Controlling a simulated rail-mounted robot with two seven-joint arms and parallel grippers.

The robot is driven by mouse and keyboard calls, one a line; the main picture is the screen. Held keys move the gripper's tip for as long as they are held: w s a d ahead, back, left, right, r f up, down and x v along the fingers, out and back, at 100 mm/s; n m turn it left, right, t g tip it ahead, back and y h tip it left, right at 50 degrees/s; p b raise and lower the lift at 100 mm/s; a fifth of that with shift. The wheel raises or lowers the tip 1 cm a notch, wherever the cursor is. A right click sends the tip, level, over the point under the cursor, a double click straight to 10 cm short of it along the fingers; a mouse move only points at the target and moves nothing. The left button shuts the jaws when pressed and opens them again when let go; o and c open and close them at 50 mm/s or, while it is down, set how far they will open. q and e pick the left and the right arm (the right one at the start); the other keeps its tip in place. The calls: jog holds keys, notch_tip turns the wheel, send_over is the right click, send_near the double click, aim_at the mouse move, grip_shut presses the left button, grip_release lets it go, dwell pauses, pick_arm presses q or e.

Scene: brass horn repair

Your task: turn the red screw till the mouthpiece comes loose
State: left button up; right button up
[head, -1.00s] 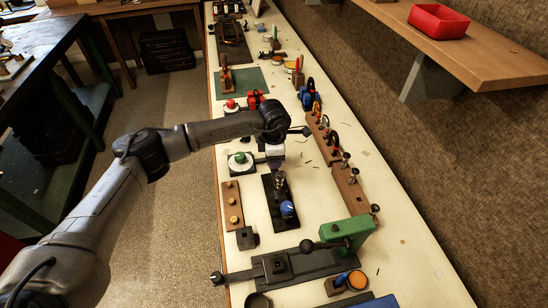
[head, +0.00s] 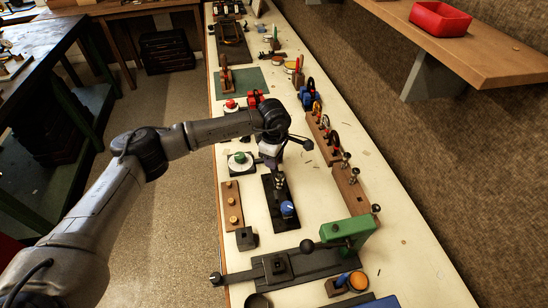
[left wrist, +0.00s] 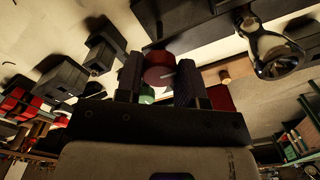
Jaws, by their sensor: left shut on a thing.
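The red screw (left wrist: 158,72) shows in the left wrist view as a round red head with a pale line on it. My left gripper (left wrist: 158,82) is shut on it, with one dark finger on each side. A shiny metal piece with a round opening (left wrist: 275,55), which looks like the mouthpiece, is at the upper right of that view, apart from the fingers. In the head view my left gripper (head: 269,165) is at the far end of a black fixture (head: 268,190) with a metal piece and a blue knob (head: 287,208); the red screw is hidden there. My right gripper is not in view.
A green-topped round button (head: 239,158) is just left of my left gripper. A wooden block with brass pegs (head: 231,212) lies left of the fixture. A wooden rack (head: 347,185) runs along the right. A green press (head: 345,235) stands in front.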

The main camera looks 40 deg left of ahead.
pick_arm(q)
jog(key=shift+r, duration=0.1)
dwell(0.3)
jog(key=o, duration=0.7)
jog(key=shift+o, duration=1.1)
notch_tip(320, 180, up, 14)
jog(key=shift+p, duration=0.45)
